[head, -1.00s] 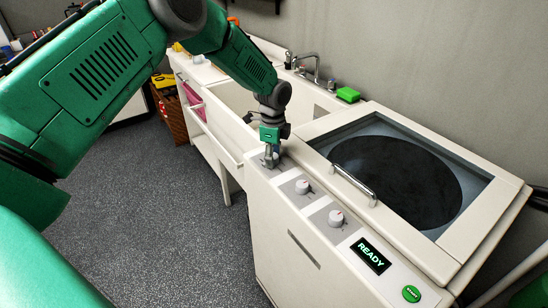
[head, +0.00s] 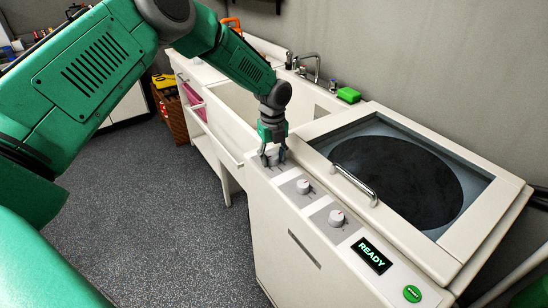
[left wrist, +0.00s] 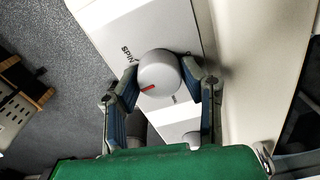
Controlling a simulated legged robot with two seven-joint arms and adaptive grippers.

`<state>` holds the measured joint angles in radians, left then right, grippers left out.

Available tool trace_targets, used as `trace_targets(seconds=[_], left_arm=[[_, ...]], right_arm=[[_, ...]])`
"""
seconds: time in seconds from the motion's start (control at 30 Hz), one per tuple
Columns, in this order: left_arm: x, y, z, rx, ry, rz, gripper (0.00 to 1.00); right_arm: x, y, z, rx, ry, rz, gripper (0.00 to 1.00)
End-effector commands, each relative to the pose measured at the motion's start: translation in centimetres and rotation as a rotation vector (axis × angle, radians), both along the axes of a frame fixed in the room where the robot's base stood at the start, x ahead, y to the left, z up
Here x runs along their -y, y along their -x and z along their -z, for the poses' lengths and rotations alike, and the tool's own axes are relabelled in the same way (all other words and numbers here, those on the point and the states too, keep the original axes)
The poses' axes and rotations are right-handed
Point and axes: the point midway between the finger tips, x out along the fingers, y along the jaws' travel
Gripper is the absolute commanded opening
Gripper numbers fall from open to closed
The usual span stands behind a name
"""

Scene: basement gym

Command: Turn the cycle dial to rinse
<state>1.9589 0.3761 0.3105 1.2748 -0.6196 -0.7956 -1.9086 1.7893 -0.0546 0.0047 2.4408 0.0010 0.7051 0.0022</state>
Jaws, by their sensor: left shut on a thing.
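The white washer (head: 262,232) has a row of three grey dials on its front top panel. The farthest dial lies between the fingers of my left gripper (head: 272,158) and is mostly hidden in the head view. In the left wrist view this round grey dial (left wrist: 160,74) sits between both fingers, with a red pointer mark toward the lower left. My left gripper is shut on it. The panel lettering beside it is partly covered and hard to read. The middle dial (head: 303,186) and the near dial (head: 336,217) stand free. My right gripper is not in view.
A black display (head: 371,255) reads READY, with a green start button (head: 412,293) beside it. The washer lid (head: 400,180) is closed, with a metal handle (head: 354,185). The floor at left is open.

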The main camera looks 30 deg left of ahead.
Motion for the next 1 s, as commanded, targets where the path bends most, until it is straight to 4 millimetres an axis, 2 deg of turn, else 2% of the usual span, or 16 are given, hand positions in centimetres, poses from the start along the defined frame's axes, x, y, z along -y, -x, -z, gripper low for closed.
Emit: trace_targets(seconds=[0.03,0.73,0.77,0.8,1.0], left_arm=[[-0.31,-0.58,-0.52,0.018,-0.004,0.016,0.07],[-0.24,-0.62,-0.53,0.018,-0.004,0.083,0.07],[-0.24,-0.62,-0.53,0.018,-0.004,0.083,0.46],[-0.22,-0.6,-0.51,0.017,-0.003,0.083,0.56],[-0.12,-0.34,-0.28,0.01,-0.002,0.084,0.56]], right_arm=[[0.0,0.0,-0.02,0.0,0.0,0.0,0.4],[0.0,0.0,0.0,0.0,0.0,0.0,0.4],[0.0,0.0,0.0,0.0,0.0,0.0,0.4],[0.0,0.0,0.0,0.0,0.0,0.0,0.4],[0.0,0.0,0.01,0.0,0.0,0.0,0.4]])
